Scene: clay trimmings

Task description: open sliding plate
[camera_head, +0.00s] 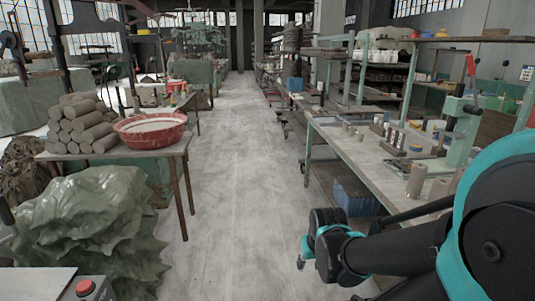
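I cannot make out a sliding plate in this view. My arm, black with teal bands, reaches in from the lower right and bends at a black joint beside the right workbench. I cannot pick out my gripper's fingers, so its opening and anything in it are hidden from me. My arm covers the near end of the right workbench (352,147) and whatever lies behind it. A green lever press (463,130) with a red-tipped handle stands on that bench.
Small cylinders and blocks stand on the right workbench, with a blue crate (354,197) beneath. On the left, a table holds a red basin (151,128) and stacked clay rolls (82,124). A green-covered heap (90,228) stands nearer. The middle aisle floor (245,170) is clear.

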